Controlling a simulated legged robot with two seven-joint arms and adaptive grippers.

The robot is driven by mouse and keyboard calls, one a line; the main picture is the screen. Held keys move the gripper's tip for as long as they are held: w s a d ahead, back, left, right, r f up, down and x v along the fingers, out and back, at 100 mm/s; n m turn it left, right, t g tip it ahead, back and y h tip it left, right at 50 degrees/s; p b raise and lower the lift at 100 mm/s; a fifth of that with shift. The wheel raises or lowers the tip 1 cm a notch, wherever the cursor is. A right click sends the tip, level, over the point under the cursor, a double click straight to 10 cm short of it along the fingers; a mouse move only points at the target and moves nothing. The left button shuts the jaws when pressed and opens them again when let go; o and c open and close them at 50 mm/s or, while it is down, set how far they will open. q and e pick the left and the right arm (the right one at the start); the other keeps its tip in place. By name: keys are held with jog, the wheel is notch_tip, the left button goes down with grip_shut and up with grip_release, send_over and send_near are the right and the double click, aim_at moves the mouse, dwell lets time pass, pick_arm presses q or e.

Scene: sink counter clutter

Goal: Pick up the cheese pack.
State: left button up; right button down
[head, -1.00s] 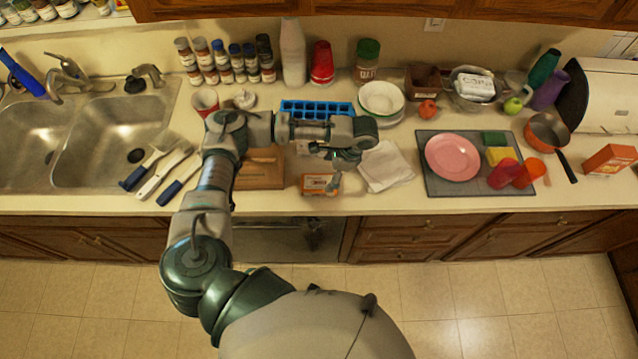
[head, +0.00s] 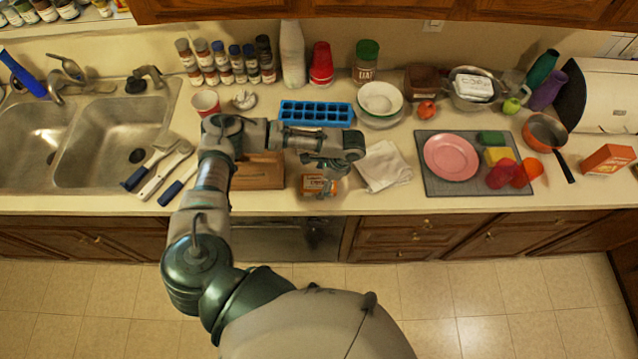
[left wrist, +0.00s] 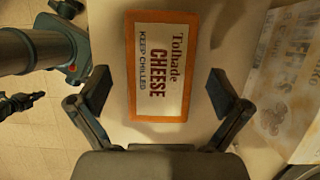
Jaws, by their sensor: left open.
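The cheese pack (head: 314,184) is a flat orange-bordered box lying on the counter near its front edge, partly hidden by my left gripper in the head view. In the left wrist view the cheese pack (left wrist: 158,65) shows its white label face, reading "Tolhade CHEESE KEEP CHILLED". My left gripper (head: 326,186) is over the pack. In the left wrist view my left gripper (left wrist: 160,92) is open, with one finger to each side of the pack and a visible gap at both. My right gripper is not in view.
A wooden board (head: 260,172) lies left of the pack and a folded white cloth (head: 384,166) lies right. A blue ice tray (head: 316,113) is behind. In the left wrist view a pale printed packet (left wrist: 285,95) lies beside the right finger.

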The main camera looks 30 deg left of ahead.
pick_arm(q)
jog(key=shift+f, duration=0.1)
jog(key=shift+a+f+p, duration=0.15)
jog(key=shift+a+p, duration=0.05)
jog(key=shift+p, duration=0.15)
dwell(0.3)
jog(key=shift+d, duration=0.1)
jog(key=c, duration=1.4)
jog(key=shift+c, duration=0.2)
